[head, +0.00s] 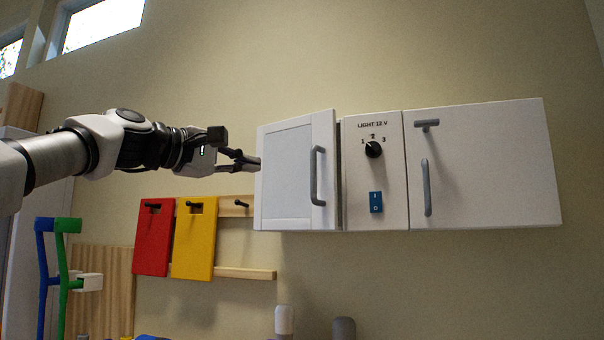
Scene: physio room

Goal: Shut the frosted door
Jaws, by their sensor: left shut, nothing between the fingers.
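The frosted door (287,174) is the pale framed panel at the left end of the white wall cabinet. It has a grey upright bar handle (317,176) near its right edge. A dark gap shows along that right edge, so the door looks slightly ajar. My left gripper (254,164) comes in from the left, shut and empty. Its fingertips are at the door's left edge in the picture; I cannot tell whether they touch it. My right gripper is not in view.
Right of the door are a panel with a black knob (373,149) and blue switch (376,202), then another door (485,165) with a handle. Below hang red (153,240) and yellow boards (194,242). Blue and green crutch-like frames stand lower left. Wall space right of the boards is free.

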